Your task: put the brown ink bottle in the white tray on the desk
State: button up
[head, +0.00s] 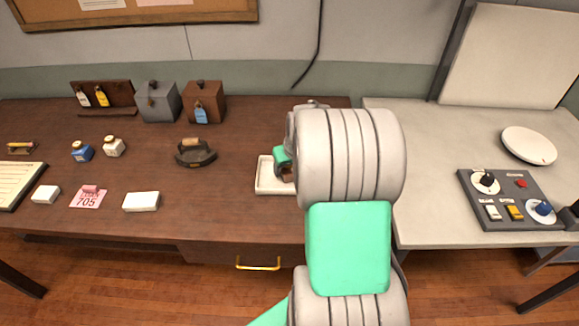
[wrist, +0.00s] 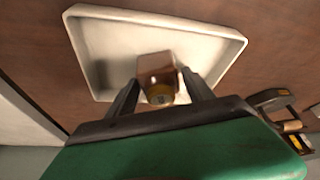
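The brown ink bottle (wrist: 157,70), with a gold-coloured cap facing the wrist camera, is between my gripper's two fingers. My gripper (wrist: 160,82) appears shut on it, with one finger along each side. Behind the bottle in the wrist view is the white tray (wrist: 100,50), a shallow rectangle with a raised rim. In the head view the tray (head: 272,187) lies on the brown desk, partly hidden by my arm. A bit of the bottle (head: 288,173) shows there below my gripper, over the tray's inside. Whether it touches the tray floor I cannot tell.
On the brown desk (head: 235,217) stand a blue bottle (head: 82,152), a white bottle (head: 114,147), a dark iron-like object (head: 195,153), a white block (head: 141,202) and two boxes at the back. A grey table with a control panel (head: 512,200) is at right.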

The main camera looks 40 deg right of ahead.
jog(key=shift+o, duration=0.7)
jog(key=shift+r, duration=0.4)
jog(key=a+b+v, duration=0.1)
jog(key=b+v, duration=0.1)
jog(key=v, duration=1)
jog(key=s+a+n, duration=0.1)
jog(key=s+a, duration=0.2)
jog(key=a, duration=0.4)
jog(key=s+a+f+n, duration=0.1)
jog(key=s+a, duration=0.2)
jog(key=a, duration=0.4)
jog(key=s+a+n+g+y, duration=0.1)
jog(key=s+a, duration=0.2)
jog(key=a, duration=0.4)
jog(key=shift+s+a+f, duration=0.2)
jog(key=shift+s+f, duration=0.1)
jog(key=shift+f, duration=0.1)
